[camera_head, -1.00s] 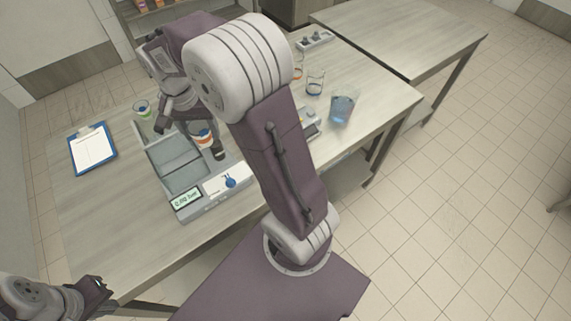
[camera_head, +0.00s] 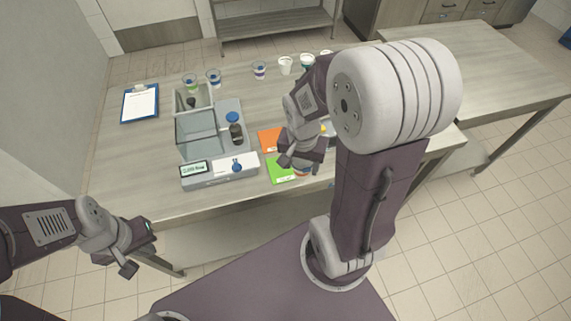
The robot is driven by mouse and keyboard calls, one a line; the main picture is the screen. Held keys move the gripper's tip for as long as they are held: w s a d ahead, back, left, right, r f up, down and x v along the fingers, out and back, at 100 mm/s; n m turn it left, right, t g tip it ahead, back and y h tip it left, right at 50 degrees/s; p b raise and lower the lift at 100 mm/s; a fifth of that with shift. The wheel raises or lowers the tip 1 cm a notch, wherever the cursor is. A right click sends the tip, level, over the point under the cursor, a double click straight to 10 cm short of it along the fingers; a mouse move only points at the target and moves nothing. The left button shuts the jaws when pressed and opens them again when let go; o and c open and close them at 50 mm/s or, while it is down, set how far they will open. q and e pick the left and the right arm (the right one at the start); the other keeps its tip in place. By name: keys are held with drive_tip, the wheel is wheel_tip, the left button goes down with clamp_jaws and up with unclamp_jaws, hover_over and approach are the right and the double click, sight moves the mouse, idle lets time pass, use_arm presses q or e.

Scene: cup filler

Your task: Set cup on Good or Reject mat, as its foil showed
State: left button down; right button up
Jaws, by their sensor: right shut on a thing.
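My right gripper (camera_head: 300,162) is shut on a cup (camera_head: 303,174), of which only a small pale and orange-red part shows below the fingers. The cup is over or beside the right end of the green mat (camera_head: 279,173); I cannot tell if it touches. An orange mat (camera_head: 268,140) lies just behind the green one, partly hidden by my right gripper. The writing on both mats is too small to read. The cup's top is hidden. My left gripper (camera_head: 139,248) is open and empty, off the table's front edge at lower left.
A grey bench machine (camera_head: 215,177) with a clear-walled box, a display and blue knobs stands left of the mats. Several cups, one of them white (camera_head: 286,65), stand along the back. A clipboard (camera_head: 140,103) lies at left. My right arm hides the table's right part.

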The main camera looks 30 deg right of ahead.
drive_tip(key=w+f, duration=0.2)
drive_tip(key=w, duration=0.2)
drive_tip(key=w+f, duration=0.2)
drive_tip(key=w, duration=0.1)
drive_tip(key=w+f, duration=0.2)
drive_tip(key=w, duration=0.2)
drive_tip(key=shift+w+a+f+p, duration=0.1)
drive_tip(key=shift+w+f+p, duration=0.2)
drive_tip(key=shift+f, duration=0.1)
wheel_tip(320, 180, down, 4)
drive_tip(key=shift+s+r, duration=0.1)
drive_tip(key=shift+f, duration=0.3)
drive_tip(key=o, duration=1.4)
drive_tip(key=shift+o, duration=0.2)
drive_tip(key=shift+r, duration=0.35)
wheel_tip(320, 180, up, 12)
drive_tip(key=a, duration=0.1)
drive_tip(key=s+a+f+n, duration=0.1)
drive_tip(key=s+a+n, duration=0.2)
drive_tip(key=s, duration=0.3)
drive_tip(key=s+a+n+y, duration=0.1)
drive_tip(key=s+a+n, duration=0.2)
drive_tip(key=s+n, duration=0.3)
drive_tip(key=shift+s+a+f+p, duration=0.25)
drive_tip(key=shift+f+p, duration=0.15)
